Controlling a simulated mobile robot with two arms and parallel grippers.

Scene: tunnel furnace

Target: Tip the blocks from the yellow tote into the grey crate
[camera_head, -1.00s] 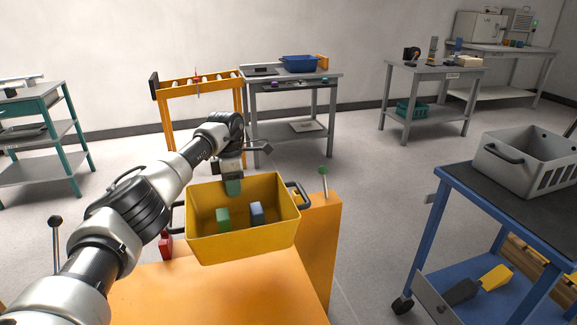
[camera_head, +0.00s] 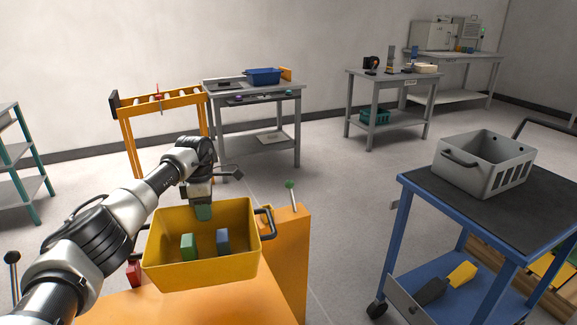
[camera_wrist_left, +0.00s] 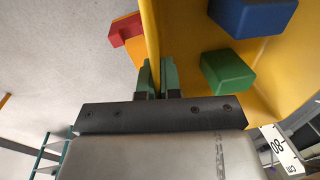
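The yellow tote (camera_head: 203,277) is in the lower left of the head view, at the orange surface; whether it rests there is hard to tell. A green block (camera_head: 188,246) and a blue block (camera_head: 222,241) stand inside it, apart. My left gripper (camera_head: 203,212) is at its far wall. In the left wrist view, the fingers (camera_wrist_left: 156,78) close on either side of the yellow wall, with the green block (camera_wrist_left: 228,72) and blue block (camera_wrist_left: 253,16) nearby. The empty-looking grey crate (camera_head: 502,177) is to the right; its floor is hidden. My right gripper is out of view.
The crate stands on the dark top of a blue cart (camera_head: 535,215). An orange post with a green-knobbed lever (camera_head: 290,186) stands just right of the tote. Grey floor (camera_head: 345,210) lies open between tote and cart. Grey tables (camera_head: 390,80) stand farther back.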

